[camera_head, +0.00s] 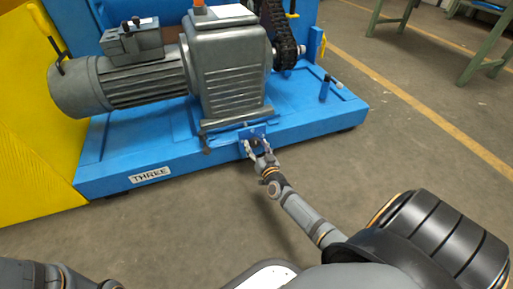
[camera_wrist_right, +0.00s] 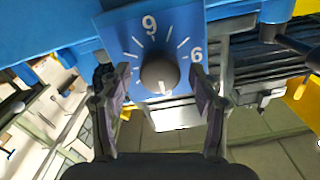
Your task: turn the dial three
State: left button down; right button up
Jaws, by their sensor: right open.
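The dial's black round knob (camera_wrist_right: 160,73) stands on a blue plate (camera_wrist_right: 190,22) with white ticks and the numerals 9 and 6 in the right wrist view. In the head view the small blue dial plate (camera_head: 257,131) is on the front edge of the blue base (camera_head: 110,180), which carries the label THREE (camera_head: 150,175). My right gripper (camera_head: 260,158) is open at the dial. In the wrist view its two fingers (camera_wrist_right: 162,92) lie on either side of the knob, with gaps visible. The knob's pointer cannot be made out clearly. My left gripper is out of view.
A grey motor (camera_head: 120,80) and gearbox (camera_head: 228,65) sit on the base above the dial, with a dark chain (camera_head: 282,35) behind. A yellow panel (camera_head: 30,140) stands at the left. A green-legged table (camera_head: 490,50) is at the far right. The floor in front is clear.

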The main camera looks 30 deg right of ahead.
jog(key=c, duration=1.2)
